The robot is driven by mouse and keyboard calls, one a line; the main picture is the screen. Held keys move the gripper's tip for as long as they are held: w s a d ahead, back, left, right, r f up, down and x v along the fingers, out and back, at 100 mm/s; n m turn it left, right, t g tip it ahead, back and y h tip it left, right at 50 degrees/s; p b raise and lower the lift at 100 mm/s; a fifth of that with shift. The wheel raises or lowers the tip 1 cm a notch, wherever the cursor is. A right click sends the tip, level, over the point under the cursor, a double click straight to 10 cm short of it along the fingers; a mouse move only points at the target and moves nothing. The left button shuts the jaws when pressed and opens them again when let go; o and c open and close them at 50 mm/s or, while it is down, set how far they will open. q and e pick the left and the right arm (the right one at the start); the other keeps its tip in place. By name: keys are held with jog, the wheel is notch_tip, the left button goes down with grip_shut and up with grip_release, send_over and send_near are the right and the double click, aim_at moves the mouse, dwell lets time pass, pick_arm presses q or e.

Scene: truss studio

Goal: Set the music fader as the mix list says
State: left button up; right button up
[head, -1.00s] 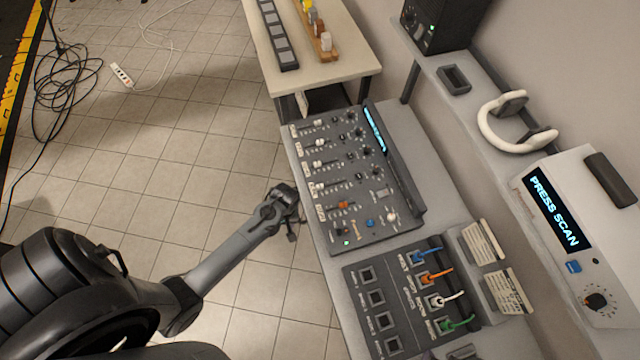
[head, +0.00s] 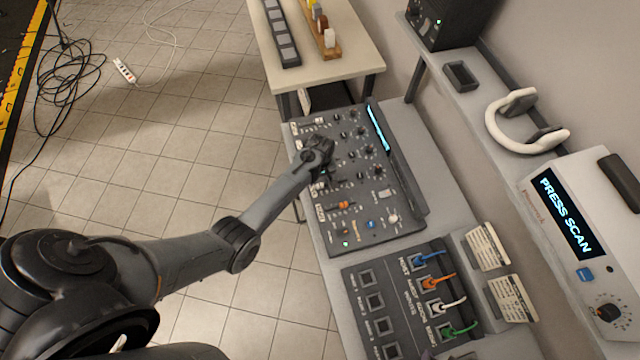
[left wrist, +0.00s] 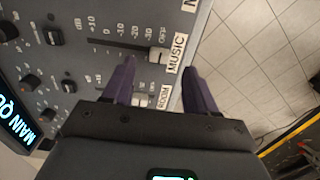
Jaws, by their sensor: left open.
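The mixing console (head: 385,222) lies on the bench in the head view, with several faders and knobs. In the left wrist view the music fader (left wrist: 157,57) has a pale cap at the low end of its slot, around the -30 mark, next to the MUSIC label (left wrist: 177,53). My left gripper (head: 318,160) is over the console's left side. Its jaws (left wrist: 160,68) are open and empty, one finger on each side in view, with the music cap just ahead between them. The ROOM label (left wrist: 165,97) shows between the fingers. Two printed cards (head: 487,246) (head: 509,298) stand beside the console, their text too small to read.
A patch panel (head: 350,300) with coloured cables (head: 437,281) lies nearer on the bench. A scanner (head: 590,190) reading PRESS SCAN and white headphones (head: 497,130) are on the right shelf. A side table (head: 350,65) stands behind. Open floor (head: 180,150) lies left.

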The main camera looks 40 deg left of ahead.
aim_at(320, 186)
pick_arm(q)
jog(key=shift+f+b, duration=0.45)
jog(key=shift+f, duration=2.05)
grip_shut()
